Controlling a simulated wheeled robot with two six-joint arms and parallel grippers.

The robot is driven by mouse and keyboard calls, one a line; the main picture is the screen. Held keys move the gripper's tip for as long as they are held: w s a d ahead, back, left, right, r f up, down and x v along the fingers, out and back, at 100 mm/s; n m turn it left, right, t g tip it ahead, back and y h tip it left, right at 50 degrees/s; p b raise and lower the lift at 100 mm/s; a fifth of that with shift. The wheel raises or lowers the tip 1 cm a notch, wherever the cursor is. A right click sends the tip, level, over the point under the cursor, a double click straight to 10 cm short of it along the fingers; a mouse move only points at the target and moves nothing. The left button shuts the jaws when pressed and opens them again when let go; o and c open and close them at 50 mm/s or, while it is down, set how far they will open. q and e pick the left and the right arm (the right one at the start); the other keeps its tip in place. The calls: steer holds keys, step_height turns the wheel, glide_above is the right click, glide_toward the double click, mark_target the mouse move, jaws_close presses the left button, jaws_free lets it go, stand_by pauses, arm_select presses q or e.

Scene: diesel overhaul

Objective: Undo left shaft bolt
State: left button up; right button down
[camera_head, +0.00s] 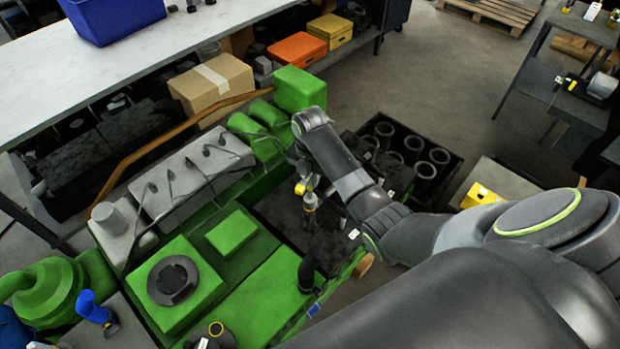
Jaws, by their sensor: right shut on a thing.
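My right arm reaches in from the right over the green diesel engine (270,296). My right gripper (303,182) points down above the engine's dark recessed area (285,215). It is shut on a small yellow and black tool (309,204), which hangs roughly upright with its lower end in or just above that area. I cannot tell whether the tool touches a bolt. The left shaft bolt cannot be made out; it is too small or hidden by the tool and arm. My left gripper is not in view.
A grey cover (185,180) with dark lines and a brown pipe (135,157) lie along the engine's far side. A black crate of cylinders (440,157) stands right of the engine. A cardboard box (211,85) and a workbench (60,75) are behind. Open floor (450,80) lies at upper right.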

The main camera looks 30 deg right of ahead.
steer(key=m, duration=1.2)
steer(key=shift+a, duration=0.1)
steer(key=m, duration=0.8)
steer(key=shift+m, duration=0.4)
steer(key=m, duration=0.8)
steer(key=shift+m, duration=2.2)
